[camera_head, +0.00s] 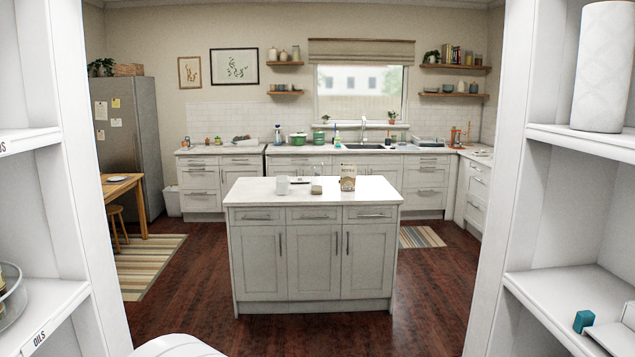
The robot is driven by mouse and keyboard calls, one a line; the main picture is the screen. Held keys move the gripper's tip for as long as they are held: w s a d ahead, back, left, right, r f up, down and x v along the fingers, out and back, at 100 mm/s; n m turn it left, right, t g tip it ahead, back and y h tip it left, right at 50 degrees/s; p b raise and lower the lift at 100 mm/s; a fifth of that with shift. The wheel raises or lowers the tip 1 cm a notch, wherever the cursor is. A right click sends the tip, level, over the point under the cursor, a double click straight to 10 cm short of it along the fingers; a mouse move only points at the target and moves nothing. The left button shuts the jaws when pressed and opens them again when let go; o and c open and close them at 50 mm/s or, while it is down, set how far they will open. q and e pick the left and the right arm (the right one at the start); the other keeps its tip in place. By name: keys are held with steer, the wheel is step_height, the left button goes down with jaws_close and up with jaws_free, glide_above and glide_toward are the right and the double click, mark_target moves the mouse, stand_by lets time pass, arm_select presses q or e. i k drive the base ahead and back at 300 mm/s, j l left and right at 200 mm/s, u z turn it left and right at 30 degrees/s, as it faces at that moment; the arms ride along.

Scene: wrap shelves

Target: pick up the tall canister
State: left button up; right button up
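A tall, pale, textured cylinder (603,70) stands upright on the upper right shelf (590,140), close to the right edge of the view. It looks like the tall canister; its top reaches near the upper edge of the picture. Neither of my grippers is in view. A white rounded shape at the bottom, left of centre, looks like part of my own body.
White shelf walls flank me closely on both sides. A left shelf is labelled OILS. A kitchen island (262,188) with small items stands ahead, with open wooden floor (180,305) around it.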

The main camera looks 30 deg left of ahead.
mark_target(316, 167)
steer(key=u, duration=1.25)
steer(key=i+j, duration=0.15)
steer(key=i, duration=1.65)
steer(key=i+j, duration=0.15)
steer(key=i, duration=1.65)
steer(key=i+j, duration=0.15)
steer(key=i, duration=1.65)
steer(key=i+j+z, duration=0.2)
steer(key=i, duration=0.25)
steer(key=i+j+z, duration=0.2)
steer(key=i, duration=0.3)
